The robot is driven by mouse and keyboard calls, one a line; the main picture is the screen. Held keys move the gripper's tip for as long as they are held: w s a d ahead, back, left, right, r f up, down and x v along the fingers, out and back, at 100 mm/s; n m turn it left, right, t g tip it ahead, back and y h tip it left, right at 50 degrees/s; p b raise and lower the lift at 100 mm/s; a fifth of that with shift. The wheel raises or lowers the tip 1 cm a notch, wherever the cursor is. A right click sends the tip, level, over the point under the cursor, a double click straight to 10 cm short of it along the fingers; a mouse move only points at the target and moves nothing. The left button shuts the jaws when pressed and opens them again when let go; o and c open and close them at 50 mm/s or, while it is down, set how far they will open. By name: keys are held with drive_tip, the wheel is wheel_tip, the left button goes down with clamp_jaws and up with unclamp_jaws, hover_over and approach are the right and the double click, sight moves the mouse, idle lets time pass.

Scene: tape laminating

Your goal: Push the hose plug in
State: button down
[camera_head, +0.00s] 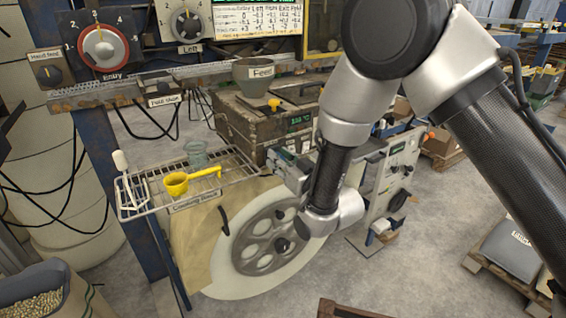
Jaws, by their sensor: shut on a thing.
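My arm comes in from the upper right and bends down to its silver wrist (335,218), in front of the large spoked wheel (268,238). I cannot make out my gripper's fingers; the wrist and forearm hide that area. No hose plug can be told apart in this view, and neither can its socket. A grey machine (400,165) with a panel of knobs stands just right of the wrist, partly covered by my arm.
A wire rack (150,205) at left holds a yellow scoop (190,181) and a clear cup (196,154). A worn case (250,125) stands behind, with a grey funnel (254,78) above. A sack of pellets (40,295) is at lower left. Floor at lower right is partly clear.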

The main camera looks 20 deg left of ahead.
drive_tip(key=shift+a+r, duration=0.1)
drive_tip(key=shift+r, duration=0.05)
drive_tip(key=c, duration=1.1)
unclamp_jaws()
drive_tip(key=shift+w, duration=0.1)
drive_tip(key=v, duration=1.2)
